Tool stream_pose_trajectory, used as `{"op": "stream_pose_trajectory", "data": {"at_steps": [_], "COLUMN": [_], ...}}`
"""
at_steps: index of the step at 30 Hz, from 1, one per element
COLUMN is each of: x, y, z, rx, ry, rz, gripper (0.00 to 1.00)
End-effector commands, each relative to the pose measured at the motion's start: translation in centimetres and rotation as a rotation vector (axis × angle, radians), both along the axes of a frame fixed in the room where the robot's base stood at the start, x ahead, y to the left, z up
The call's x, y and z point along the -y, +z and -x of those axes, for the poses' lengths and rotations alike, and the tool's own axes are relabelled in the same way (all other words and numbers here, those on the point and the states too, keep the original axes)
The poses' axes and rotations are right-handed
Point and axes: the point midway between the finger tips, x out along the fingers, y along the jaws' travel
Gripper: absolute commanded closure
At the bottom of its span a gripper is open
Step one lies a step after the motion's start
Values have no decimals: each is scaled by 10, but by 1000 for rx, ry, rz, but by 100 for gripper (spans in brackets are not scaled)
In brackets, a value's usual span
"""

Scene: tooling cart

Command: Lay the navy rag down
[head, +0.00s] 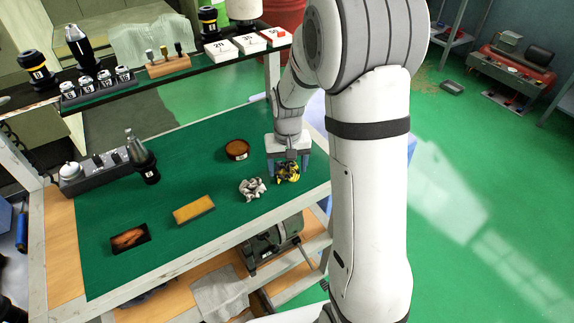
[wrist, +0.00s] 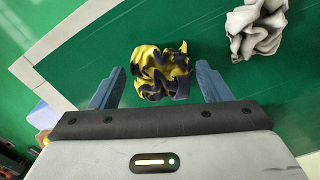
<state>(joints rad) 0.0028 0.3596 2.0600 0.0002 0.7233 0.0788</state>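A crumpled yellow cloth with dark navy patches (head: 287,173) lies on the green top of the cart near its right edge; no all-navy rag shows. The wrist view shows this cloth (wrist: 161,73) between my two fingers, with a gap on each side. My gripper (head: 288,168) is open and points down at the cloth; in the wrist view its fingers (wrist: 158,86) stand wide apart. A crumpled pale grey cloth (head: 252,188) lies just left of it, and also shows at the upper right of the wrist view (wrist: 257,27).
The green cart top (head: 205,165) also holds a round brown dish (head: 238,150), a tan block (head: 194,209) and a tool holder (head: 148,168). A shelf (head: 210,58) with several tools runs along the back.

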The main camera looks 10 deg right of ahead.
Motion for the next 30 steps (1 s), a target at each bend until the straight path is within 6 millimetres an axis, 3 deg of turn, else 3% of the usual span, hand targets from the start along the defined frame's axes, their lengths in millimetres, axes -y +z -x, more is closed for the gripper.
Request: {"op": "stream_pose_trajectory", "data": {"at_steps": [6,14,24,30], "x": [0,0,0,-1], "y": [0,3,55,75], "z": [0,0,-1,0], "rx": [0,1,4,1], "ry": [0,1,1,1], "rz": [0,0,0,0], "gripper": [13,13,13,13]}}
